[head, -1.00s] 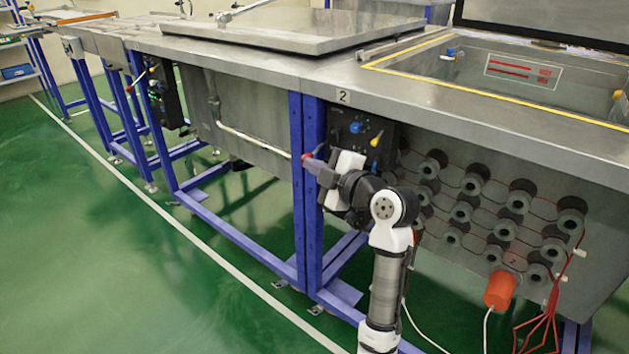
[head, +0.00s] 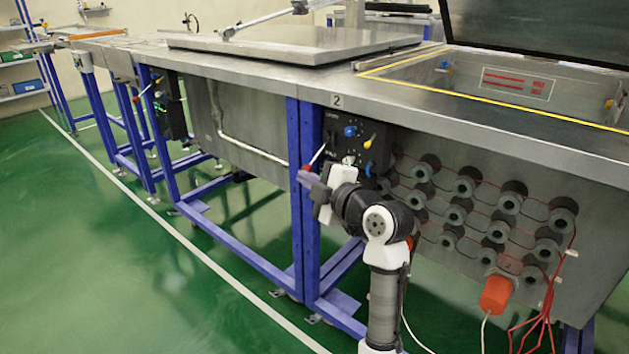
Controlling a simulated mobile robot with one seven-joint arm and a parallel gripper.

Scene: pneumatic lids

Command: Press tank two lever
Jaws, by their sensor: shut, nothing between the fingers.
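The number 2 label (head: 337,101) sits on the bench edge above a dark control panel (head: 377,153). The tank two lever (head: 318,155) is a thin pale rod with a red tip (head: 307,168). It slants from the panel down to the left, in front of a blue post. My gripper (head: 306,178) is shut and empty, with its fingertips at or just below the red tip. I cannot tell whether they touch it. The white gripper body and my wrist hide the panel's lower part.
The tank at right (head: 590,112) is open, its dark lid (head: 540,28) raised. A flat lid (head: 300,45) lies on the bench at left. A second panel with a red-tipped lever (head: 136,99) is farther left. Blue posts (head: 306,200) stand close to my gripper. Green floor is clear at left.

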